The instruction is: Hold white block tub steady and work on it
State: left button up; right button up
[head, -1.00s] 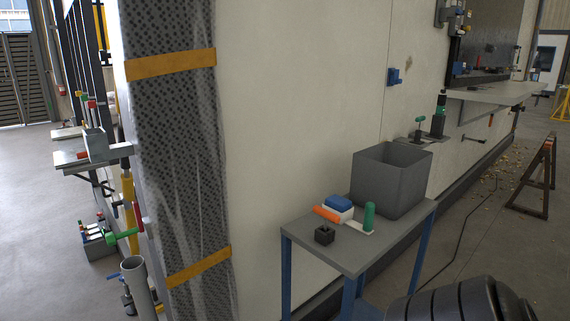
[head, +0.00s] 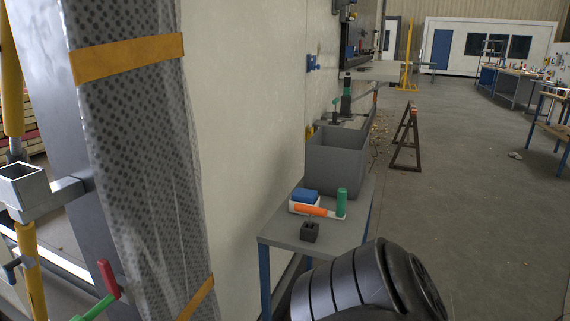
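A small white tub (head: 296,208) with a blue block (head: 305,195) on top stands on a small grey table (head: 281,232) with blue legs. It is small in the head view, and an orange-handled tool (head: 311,211) partly covers its front. A green cylinder (head: 342,203) stands to its right and a dark small block (head: 309,232) in front of it. Neither gripper is in view. A dark ribbed arm part of mine fills the bottom right of the table's front.
A grey open bin (head: 334,168) stands at the table's far end, beside a pale wall. A mesh-wrapped column (head: 135,130) with yellow straps is at the left.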

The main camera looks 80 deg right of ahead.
aim_at(301, 195)
jog(key=z, duration=2.25)
